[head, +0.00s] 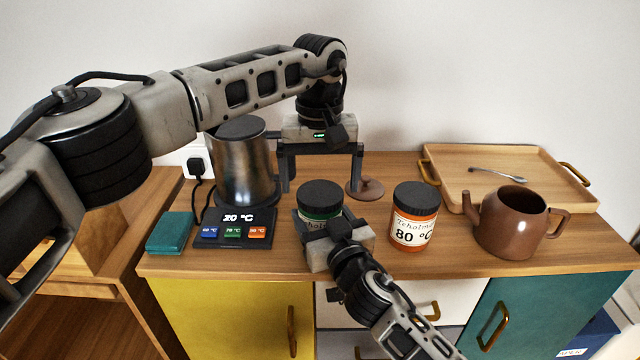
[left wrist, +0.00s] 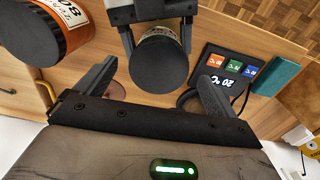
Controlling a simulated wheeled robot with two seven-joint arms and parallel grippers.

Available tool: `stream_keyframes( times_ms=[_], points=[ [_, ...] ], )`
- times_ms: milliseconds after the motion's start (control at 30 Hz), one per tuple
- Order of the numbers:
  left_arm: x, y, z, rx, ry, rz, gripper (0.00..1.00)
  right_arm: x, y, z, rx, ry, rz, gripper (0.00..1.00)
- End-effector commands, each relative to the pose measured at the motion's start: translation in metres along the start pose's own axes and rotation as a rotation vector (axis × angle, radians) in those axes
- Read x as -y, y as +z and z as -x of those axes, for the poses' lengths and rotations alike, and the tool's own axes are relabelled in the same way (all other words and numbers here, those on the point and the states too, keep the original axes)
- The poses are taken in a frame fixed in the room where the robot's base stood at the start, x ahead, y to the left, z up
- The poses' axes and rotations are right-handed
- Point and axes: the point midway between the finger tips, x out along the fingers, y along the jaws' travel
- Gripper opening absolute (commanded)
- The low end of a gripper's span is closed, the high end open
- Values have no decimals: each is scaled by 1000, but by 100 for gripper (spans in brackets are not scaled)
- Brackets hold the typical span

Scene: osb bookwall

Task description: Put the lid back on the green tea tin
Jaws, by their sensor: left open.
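The green tea tin (head: 318,219) stands upright near the counter's front edge, its label partly hidden. The black lid (head: 320,194) sits on its top and looks level; it also shows as a dark disc in the left wrist view (left wrist: 160,66). My left gripper (head: 320,187) is open and empty, fingers pointing down, above and behind the tin. In the left wrist view its fingers (left wrist: 158,76) appear on either side of the lid, apart from it. My right gripper (head: 322,226) comes from the front with its fingers on both sides of the tin's body, shut on it.
An orange tin (head: 414,228) with a black lid and a brown teapot (head: 511,229) stand to the right. A kettle (head: 243,170), its control panel (head: 233,227) and a teal box (head: 171,233) are left. A brown teapot lid (head: 370,190) lies behind. A wooden tray (head: 440,165) is back right.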

Motion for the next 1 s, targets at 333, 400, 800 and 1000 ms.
stream_keyframes(
  times_ms=[333, 400, 800, 1000],
  points=[
    [0, 0, 26, 2, 1, 0, 94, 0, 1, 0, 2, 1, 1, 3],
    [0, 0, 26, 1, 1, 0, 94, 0, 1, 0, 2, 1, 1, 3],
    [-1, -2, 32, -1, 0, 423, 91, 0, 1, 0, 2, 1, 1, 3],
    [-1, -3, 39, -3, -1, 960, 91, 0, 1, 0, 2, 0, 1, 3]
  ],
)
